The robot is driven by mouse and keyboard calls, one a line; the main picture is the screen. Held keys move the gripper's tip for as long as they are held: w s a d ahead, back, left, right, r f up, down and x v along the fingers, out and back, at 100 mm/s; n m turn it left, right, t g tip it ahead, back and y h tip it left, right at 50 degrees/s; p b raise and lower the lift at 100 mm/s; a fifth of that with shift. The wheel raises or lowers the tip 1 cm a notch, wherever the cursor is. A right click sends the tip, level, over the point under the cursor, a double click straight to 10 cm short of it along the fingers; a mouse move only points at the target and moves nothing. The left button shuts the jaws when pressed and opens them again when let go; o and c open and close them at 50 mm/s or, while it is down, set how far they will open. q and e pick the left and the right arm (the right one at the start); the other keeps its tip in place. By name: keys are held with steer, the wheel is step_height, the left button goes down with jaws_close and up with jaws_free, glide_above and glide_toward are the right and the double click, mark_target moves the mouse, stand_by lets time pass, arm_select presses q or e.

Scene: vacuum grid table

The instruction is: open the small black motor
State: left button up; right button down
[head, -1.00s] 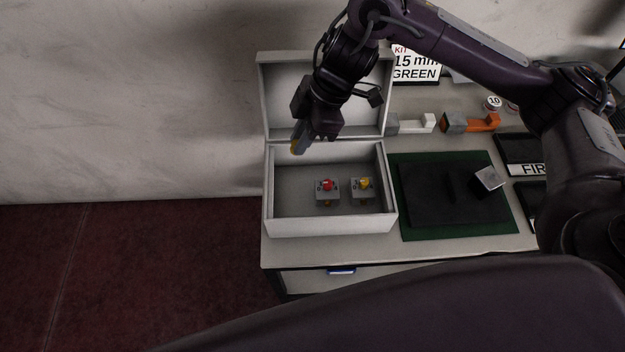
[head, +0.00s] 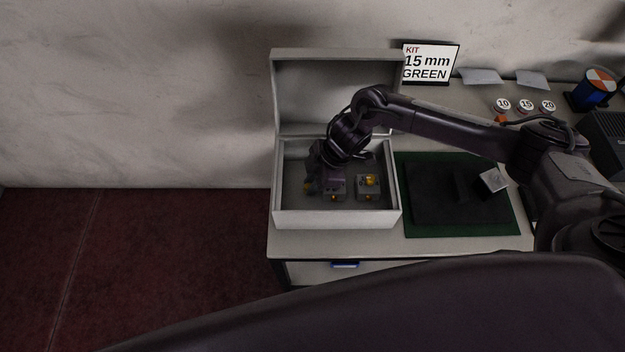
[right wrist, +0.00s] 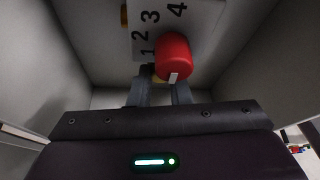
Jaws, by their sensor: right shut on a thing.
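My right gripper (head: 312,184) reaches down into the open grey box (head: 337,219). A red knob (right wrist: 173,57) with a white mark overlaps the right fingertip there, in front of a grey plate (right wrist: 204,22) numbered 1 to 4. In the head view my gripper hides the red knob on the left grey unit (head: 338,194). A similar unit with a yellow knob (head: 370,180) stands to its right. I cannot single out a small black motor. My left gripper is not in view.
The box lid (head: 335,90) stands open behind. A black plate (head: 430,195) on a green mat (head: 465,230) lies right of the box, with a grey block (head: 493,179). A sign (head: 428,64), numbered discs (head: 526,105) and a black finned device (head: 603,135) stand farther back.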

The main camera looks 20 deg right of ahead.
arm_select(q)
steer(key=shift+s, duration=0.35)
arm_select(e)
steer(key=shift+f, duration=0.25)
steer(key=shift+f, duration=0.15)
steer(key=c, duration=1.3)
jaws_free()
steer(key=shift+c, duration=0.2)
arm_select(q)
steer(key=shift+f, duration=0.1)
arm_select(e)
steer(key=shift+r, duration=0.25)
arm_select(q)
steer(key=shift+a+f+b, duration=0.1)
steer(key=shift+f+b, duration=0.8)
steer(key=shift+b, duration=0.15)
arm_select(e)
steer(key=v, duration=1.2)
